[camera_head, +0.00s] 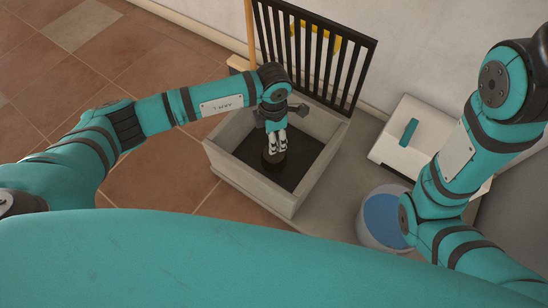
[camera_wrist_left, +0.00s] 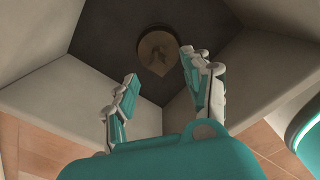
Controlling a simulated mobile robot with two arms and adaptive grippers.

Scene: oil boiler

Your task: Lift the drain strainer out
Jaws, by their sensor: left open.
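The drain strainer (camera_head: 271,161) is a small dark round piece on the dark floor of a pale square basin. In the left wrist view the strainer (camera_wrist_left: 157,53) looks like a brownish disc with a darker shape on it. My left gripper (camera_head: 277,143) reaches down into the basin just above the strainer and partly hides it. In the left wrist view its two fingers (camera_wrist_left: 159,65) are spread apart with nothing between them, and the strainer shows beyond the fingertips. I cannot tell whether they touch. My right arm shows at the right, but its gripper is out of view.
The basin's pale walls (camera_head: 240,183) surround my left gripper closely. A dark slatted grate (camera_head: 318,60) leans on the wall behind. A bucket with a blue inside (camera_head: 383,217) and a white box with a teal handle (camera_head: 408,136) stand right. Tiled floor (camera_head: 150,70) is clear at left.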

